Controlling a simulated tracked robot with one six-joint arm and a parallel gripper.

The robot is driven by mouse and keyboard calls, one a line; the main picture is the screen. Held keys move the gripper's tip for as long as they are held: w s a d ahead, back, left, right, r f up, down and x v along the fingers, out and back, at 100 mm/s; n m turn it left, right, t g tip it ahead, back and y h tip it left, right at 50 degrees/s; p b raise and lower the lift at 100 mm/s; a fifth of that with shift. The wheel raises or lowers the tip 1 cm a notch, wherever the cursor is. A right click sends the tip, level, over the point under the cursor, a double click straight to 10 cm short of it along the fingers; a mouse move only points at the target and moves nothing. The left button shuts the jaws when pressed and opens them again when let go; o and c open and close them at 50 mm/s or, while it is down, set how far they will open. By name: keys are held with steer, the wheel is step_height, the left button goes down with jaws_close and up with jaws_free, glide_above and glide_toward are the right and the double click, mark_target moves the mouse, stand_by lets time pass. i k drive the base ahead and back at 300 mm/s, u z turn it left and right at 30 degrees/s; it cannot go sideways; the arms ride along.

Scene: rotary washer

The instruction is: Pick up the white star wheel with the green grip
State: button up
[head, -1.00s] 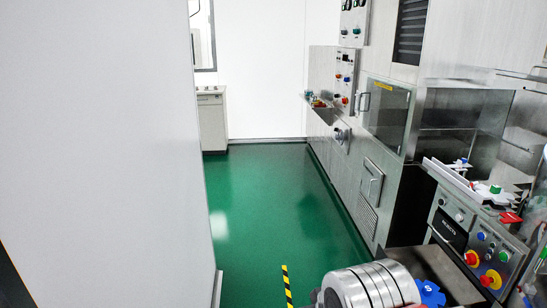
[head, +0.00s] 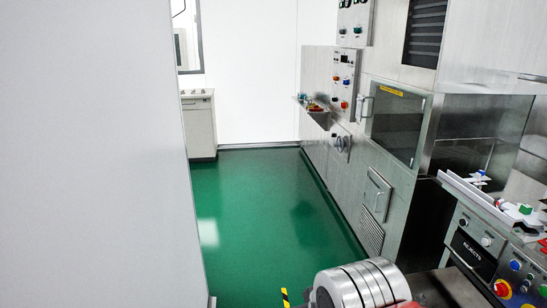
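A small white piece with a green grip (head: 525,209) sits on the ledge at the right edge of the head view. It looks like the white star wheel, but it is too small to make out its outline. A similar white piece with a blue grip (head: 480,174) sits farther back on the same ledge. My gripper is not in view. Only a thick, banded grey cylinder of my own arm shows at the bottom, well to the left of the ledge.
A steel machine wall with a glazed door (head: 398,124) runs along the right. A control panel (head: 485,250) with coloured knobs lies below the ledge. A white wall (head: 90,150) fills the left. The green floor (head: 265,215) between is clear, with a yellow-black stripe (head: 285,297) near the bottom.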

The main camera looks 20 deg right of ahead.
mark_target(524, 214)
steer(key=z, duration=0.2)
steer(key=i, duration=1.45)
steer(key=z, duration=0.8)
steer(key=i, duration=0.65)
steer(key=z, duration=0.75)
steer(key=i, duration=0.55)
steer(key=z, duration=0.75)
steer(key=i, duration=0.7)
steer(key=z, duration=0.3)
